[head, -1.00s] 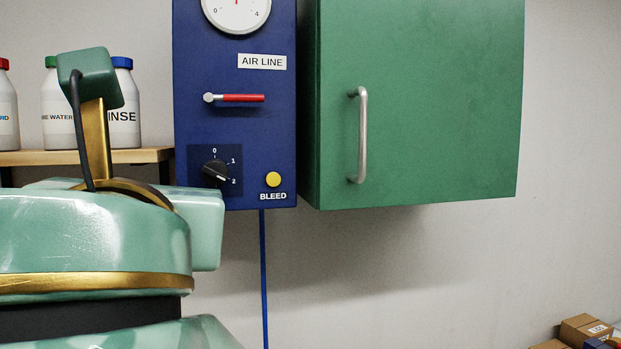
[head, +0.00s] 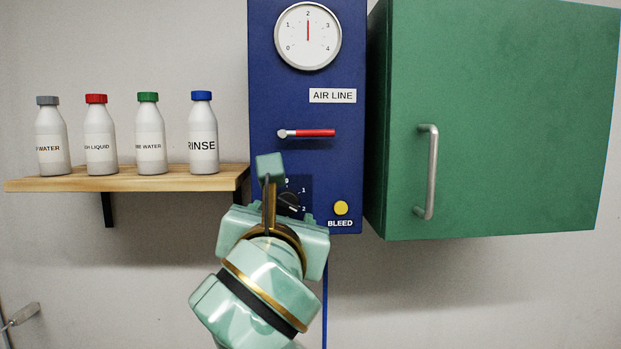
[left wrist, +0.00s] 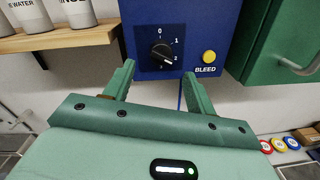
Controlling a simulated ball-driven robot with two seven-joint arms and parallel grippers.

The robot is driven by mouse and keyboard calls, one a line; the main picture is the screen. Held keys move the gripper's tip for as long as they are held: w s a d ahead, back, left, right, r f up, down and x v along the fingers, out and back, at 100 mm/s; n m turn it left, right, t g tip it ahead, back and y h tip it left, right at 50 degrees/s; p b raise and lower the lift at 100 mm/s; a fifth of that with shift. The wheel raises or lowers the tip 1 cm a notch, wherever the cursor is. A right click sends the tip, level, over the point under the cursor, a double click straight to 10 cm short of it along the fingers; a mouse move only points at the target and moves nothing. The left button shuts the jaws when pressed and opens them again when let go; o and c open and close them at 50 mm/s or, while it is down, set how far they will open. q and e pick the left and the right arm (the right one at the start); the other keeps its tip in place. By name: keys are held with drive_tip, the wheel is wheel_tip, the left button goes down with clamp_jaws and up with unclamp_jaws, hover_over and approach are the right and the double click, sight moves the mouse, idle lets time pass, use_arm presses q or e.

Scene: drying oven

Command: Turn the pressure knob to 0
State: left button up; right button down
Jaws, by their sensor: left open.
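The pressure knob (head: 289,200) is a black dial at the lower left of the blue AIR LINE panel (head: 264,110), partly hidden by my left gripper in the head view. In the left wrist view the whole knob (left wrist: 161,52) shows, with marks 0, 1 and 2 around it. Its white pointer is turned to the lower right, toward 2. My left gripper (left wrist: 158,72) is open and empty, its two fingers apart below and to either side of the knob. I cannot see it touching the knob. My right gripper is in neither view.
A yellow BLEED button (head: 341,208) sits right of the knob. A red-handled lever (head: 315,133) and a gauge (head: 307,36), needle at 2, are above. A green cabinet (head: 500,120) stands right, a wooden shelf (head: 130,180) with several bottles left.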

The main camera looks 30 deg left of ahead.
sight(286, 206)
use_arm(q)
drive_tip(key=p+x, duration=0.3)
drive_tip(key=p, duration=0.2)
drive_tip(key=shift+w+a+r, duration=0.1)
drive_tip(key=shift+w+r, duration=0.1)
drive_tip(key=shift+w, duration=0.05)
drive_tip(key=shift+w+a+f, duration=0.15)
drive_tip(key=shift+w+a, duration=0.1)
drive_tip(key=shift+w, duration=0.25)
drive_tip(key=shift+w+a+f, duration=0.15)
drive_tip(key=shift+w+a, duration=0.1)
drive_tip(key=shift+w, duration=0.25)
drive_tip(key=shift+w+a, duration=0.15)
drive_tip(key=shift+w, duration=0.15)
drive_tip(key=shift+s, duration=0.1)
drive_tip(key=c, duration=1)
